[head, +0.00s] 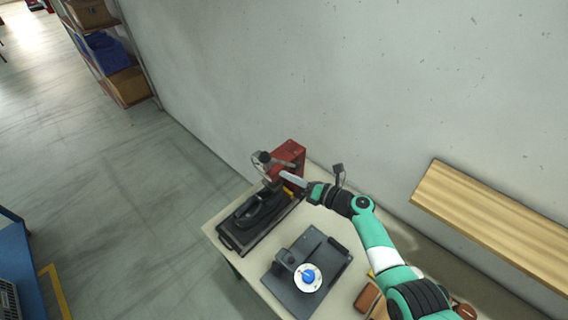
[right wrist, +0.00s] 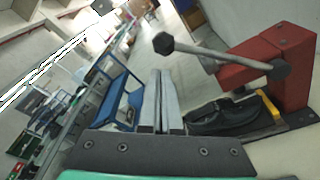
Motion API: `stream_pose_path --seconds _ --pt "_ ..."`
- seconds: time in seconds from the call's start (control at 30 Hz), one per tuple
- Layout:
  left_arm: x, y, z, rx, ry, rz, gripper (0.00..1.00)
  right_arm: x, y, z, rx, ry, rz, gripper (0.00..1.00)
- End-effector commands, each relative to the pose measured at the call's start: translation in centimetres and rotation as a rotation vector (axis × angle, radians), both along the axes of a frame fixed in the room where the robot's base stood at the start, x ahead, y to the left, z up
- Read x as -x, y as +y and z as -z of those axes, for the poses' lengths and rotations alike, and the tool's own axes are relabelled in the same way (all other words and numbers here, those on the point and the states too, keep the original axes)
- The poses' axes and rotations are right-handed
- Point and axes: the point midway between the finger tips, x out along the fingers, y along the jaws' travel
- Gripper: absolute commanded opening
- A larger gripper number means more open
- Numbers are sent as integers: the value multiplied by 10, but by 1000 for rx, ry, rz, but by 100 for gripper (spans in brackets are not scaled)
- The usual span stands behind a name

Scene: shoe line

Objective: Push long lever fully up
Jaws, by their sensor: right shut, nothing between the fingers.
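The red press (head: 290,154) stands at the back corner of the table; it also shows in the right wrist view (right wrist: 298,58). Its long grey lever (right wrist: 222,56) runs from a pivot on the press to a dark knob (right wrist: 163,43). In the head view the lever's knob (head: 262,157) is left of the press. My right gripper (head: 284,176) is shut and empty, in front of the press and near the lever. In the right wrist view its fingertips (right wrist: 163,72) are just below the knob; I cannot tell if they touch. My left gripper is not in view.
A black shoe (head: 262,208) lies on a dark base beside the press, with a yellow part (right wrist: 269,104) near it. A grey fixture (head: 316,262) with a white and blue round piece (head: 308,277) is nearer on the table. A wooden shelf (head: 490,218) is right.

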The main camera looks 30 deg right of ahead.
Motion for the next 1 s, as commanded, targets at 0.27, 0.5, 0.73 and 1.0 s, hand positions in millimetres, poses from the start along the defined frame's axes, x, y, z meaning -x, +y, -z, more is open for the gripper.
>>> stream_pose_path --seconds 0.27,0.5,0.73,1.0 --pt "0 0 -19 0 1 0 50 17 -2 0 -1 5 -13 0" --pt "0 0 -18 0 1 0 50 18 -1 2 -1 6 -15 0" --pt "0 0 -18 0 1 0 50 18 -1 2 -1 6 -15 0" --pt "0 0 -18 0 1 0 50 1 58 -45 40 -90 -118 0"
